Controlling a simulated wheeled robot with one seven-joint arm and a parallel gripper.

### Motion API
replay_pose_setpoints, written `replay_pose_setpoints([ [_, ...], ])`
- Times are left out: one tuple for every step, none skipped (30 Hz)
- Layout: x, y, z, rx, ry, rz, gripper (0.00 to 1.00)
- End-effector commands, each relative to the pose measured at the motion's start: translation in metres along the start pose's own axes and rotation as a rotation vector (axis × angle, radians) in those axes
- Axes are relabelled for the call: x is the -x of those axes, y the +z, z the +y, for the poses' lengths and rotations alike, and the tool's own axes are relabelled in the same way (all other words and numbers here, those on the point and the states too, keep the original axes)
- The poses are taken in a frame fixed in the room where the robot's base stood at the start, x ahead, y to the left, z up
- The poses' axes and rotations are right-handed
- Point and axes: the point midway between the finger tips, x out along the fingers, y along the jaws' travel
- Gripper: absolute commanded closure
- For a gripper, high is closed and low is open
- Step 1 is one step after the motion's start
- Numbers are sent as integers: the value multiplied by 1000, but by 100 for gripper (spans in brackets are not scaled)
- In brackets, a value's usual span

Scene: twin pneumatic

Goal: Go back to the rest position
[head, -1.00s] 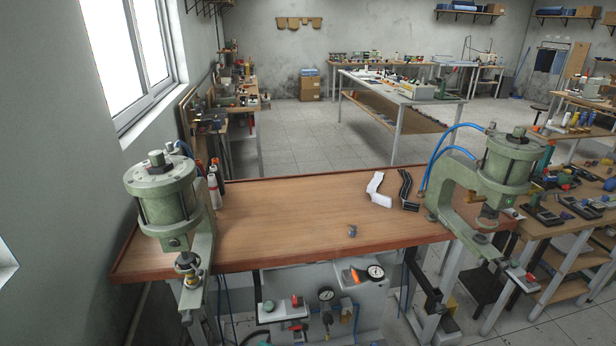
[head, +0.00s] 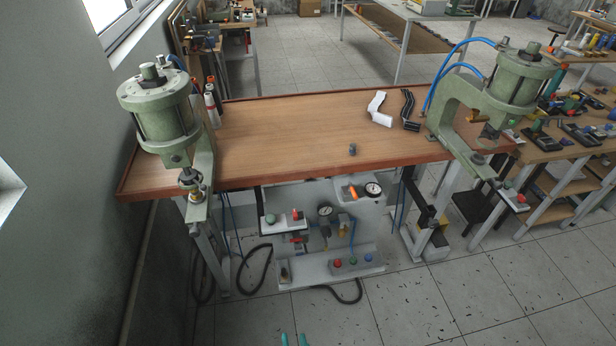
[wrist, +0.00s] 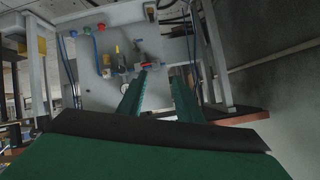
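My gripper (head: 293,339) shows only as two teal fingertips at the bottom edge of the head view, low in front of the workbench. In the wrist view its two green fingers (wrist: 161,76) are apart with nothing between them, so it is open and empty. The wrist view is upside down and faces the panel under the bench. The rest of my arm is hidden in the head view.
The wooden workbench (head: 270,150) carries a green pneumatic press on the left (head: 162,115) and another on the right (head: 510,85). A control panel (head: 335,222) sits below, with a button box (head: 352,264) and black hoses. The tiled floor in front is clear.

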Motion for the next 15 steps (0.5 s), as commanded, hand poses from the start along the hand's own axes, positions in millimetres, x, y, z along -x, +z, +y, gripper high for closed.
replay_pose_setpoints([
  [15, 4, 2, 8, 23, 8, 68],
  [23, 5, 4, 14, 36, 15, 68],
  [33, 6, 5, 21, 53, 27, 68],
  [41, 6, 6, 27, 65, 35, 68],
  [49, 6, 8, 34, 77, 44, 68],
  [60, 5, 9, 42, 92, 56, 68],
  [68, 4, 9, 49, 102, 64, 68],
  [76, 3, 10, 56, 112, 75, 68],
  [87, 2, 10, 66, 124, 87, 68],
  [95, 0, 10, 74, 132, 96, 68],
  [103, -2, 10, 82, 140, 106, 68],
  [114, -4, 9, 92, 150, 119, 68],
  [122, -6, 9, 101, 156, 129, 68],
  [130, -8, 8, 109, 162, 139, 68],
  [141, -12, 7, 120, 168, 152, 68],
])
